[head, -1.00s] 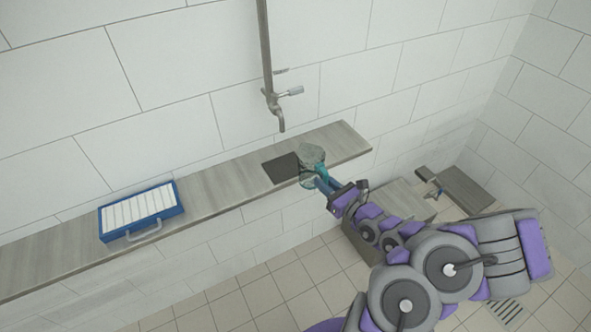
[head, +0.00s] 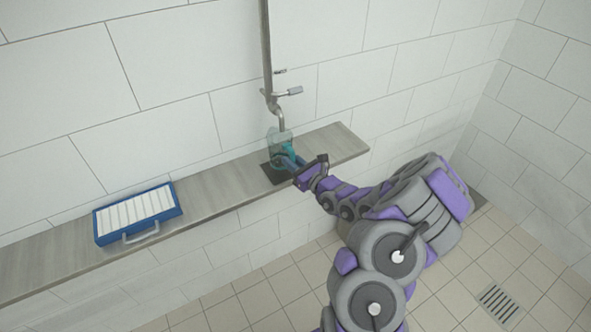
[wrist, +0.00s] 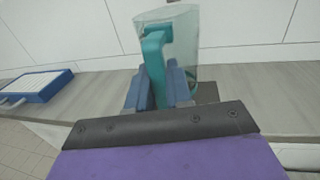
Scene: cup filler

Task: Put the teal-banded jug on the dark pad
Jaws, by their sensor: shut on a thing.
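The teal-banded jug (head: 279,142) is clear with a teal handle and stands upright over the dark pad (head: 270,176), below the tap. In the wrist view the jug (wrist: 183,50) rises beyond my fingers, its teal handle (wrist: 154,66) between them. My gripper (head: 288,161) is shut on the handle; its blue fingers also show in the wrist view (wrist: 160,86). The dark pad (wrist: 207,91) shows to the right of the fingers there. The jug's base is hidden by my gripper, so I cannot tell whether it touches the pad.
A metal tap (head: 276,103) on a wall pipe hangs just above the jug. A blue tray with white slats (head: 138,213) lies at the left of the grey shelf (head: 225,184). The shelf between tray and pad is clear.

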